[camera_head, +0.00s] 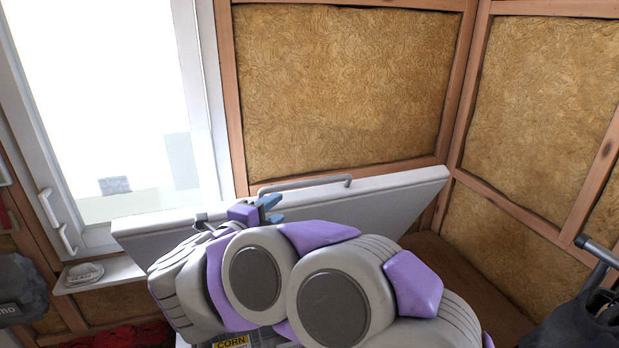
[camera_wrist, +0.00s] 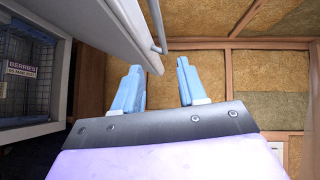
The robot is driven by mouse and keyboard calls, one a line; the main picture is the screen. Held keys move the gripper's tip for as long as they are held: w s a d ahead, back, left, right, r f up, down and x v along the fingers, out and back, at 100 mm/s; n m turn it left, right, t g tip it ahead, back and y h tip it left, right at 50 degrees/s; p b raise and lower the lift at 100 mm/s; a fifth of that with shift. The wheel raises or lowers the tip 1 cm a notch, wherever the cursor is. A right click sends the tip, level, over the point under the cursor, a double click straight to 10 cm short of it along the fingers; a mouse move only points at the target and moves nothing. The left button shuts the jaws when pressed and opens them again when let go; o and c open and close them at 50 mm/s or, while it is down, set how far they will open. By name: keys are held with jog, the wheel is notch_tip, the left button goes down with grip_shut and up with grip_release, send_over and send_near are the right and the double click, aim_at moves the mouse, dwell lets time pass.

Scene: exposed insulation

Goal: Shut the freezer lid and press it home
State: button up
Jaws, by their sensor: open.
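The freezer lid (camera_head: 405,200) is white and stands raised and tilted against the back wall in the head view, with a grey bar handle (camera_head: 305,183) along its top edge. In the wrist view the lid (camera_wrist: 118,35) and its handle (camera_wrist: 156,24) show at the top, close to my fingers. My gripper (camera_head: 268,208) is in front of the lid, just below the handle's left part. In the wrist view my gripper (camera_wrist: 160,84) has its two blue fingers apart with nothing between them. The freezer body (camera_wrist: 60,62) is open at the left of the wrist view. My arm hides most of it in the head view.
A basket labelled BERRIES (camera_wrist: 22,65) sits inside the freezer. A CORN label (camera_head: 231,343) shows under my arm. A window (camera_head: 100,110) with a sill (camera_head: 105,275) is at left. Dark items (camera_head: 590,310) stand at lower right. Insulated walls close off the back.

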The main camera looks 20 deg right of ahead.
aim_at(308, 185)
jog(key=p+x, duration=0.1)
jog(key=x, duration=1.6)
jog(key=shift+w+d, duration=0.15)
jog(key=shift+d, duration=0.05)
grip_shut()
